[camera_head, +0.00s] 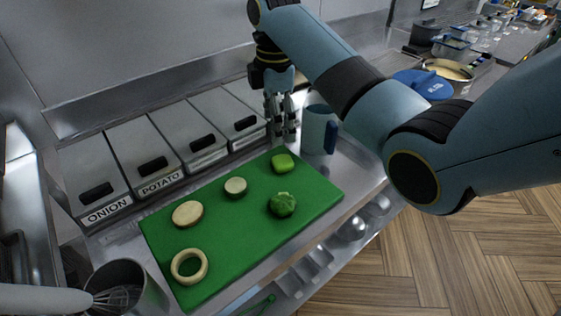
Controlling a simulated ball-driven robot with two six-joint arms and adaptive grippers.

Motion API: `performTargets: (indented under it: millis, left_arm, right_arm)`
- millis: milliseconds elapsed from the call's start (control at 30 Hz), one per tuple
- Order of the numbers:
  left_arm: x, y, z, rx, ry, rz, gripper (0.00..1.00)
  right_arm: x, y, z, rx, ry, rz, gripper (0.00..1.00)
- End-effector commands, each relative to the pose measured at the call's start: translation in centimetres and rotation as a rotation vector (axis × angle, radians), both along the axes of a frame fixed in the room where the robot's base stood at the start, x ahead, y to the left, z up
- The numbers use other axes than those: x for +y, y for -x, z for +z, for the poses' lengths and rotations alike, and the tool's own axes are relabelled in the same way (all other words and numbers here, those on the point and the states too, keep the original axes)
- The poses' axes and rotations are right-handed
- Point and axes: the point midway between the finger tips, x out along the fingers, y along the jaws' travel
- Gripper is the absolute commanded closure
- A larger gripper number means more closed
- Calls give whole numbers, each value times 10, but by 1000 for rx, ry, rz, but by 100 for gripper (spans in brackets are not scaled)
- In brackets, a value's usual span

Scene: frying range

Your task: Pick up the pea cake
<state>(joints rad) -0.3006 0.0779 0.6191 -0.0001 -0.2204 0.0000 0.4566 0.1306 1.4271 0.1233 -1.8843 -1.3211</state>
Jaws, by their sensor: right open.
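Several food pieces lie on a green cutting board (233,238). A rough, lumpy green round piece (282,205), which looks like the pea cake, lies on the right part of the board. A smoother bright green piece (282,163) lies behind it near the board's far corner. My right gripper (284,132) points down beyond the far edge of the board, between the lidded bins and a grey mug. It is open and holds nothing that I can see. It is apart from the lumpy green piece. My left gripper does not show.
A pale ring (189,266), an oval slice (187,213) and a small round slice (235,187) share the board. Lidded bins (150,160) line the back. A grey mug with blue handle (318,130) stands close to my right gripper. A metal pot (127,285) with whisk stands front left.

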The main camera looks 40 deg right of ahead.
Motion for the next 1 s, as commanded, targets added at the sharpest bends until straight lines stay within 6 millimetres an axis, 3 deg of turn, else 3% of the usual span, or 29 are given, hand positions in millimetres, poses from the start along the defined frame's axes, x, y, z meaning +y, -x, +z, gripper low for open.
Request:
performTargets:
  millis: [200, 433, 700, 1000]
  left_arm:
    - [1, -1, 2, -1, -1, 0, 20]
    - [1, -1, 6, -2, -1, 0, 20]
    - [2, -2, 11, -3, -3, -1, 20]
    - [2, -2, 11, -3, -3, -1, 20]
  right_arm:
    - [1, 2, -37, 3, -1, 1, 25]
    - [2, 5, -57, 3, -1, 0, 25]
    - [3, 9, -95, 1, 0, -1, 25]
    - [3, 9, -100, -1, 0, -1, 28]
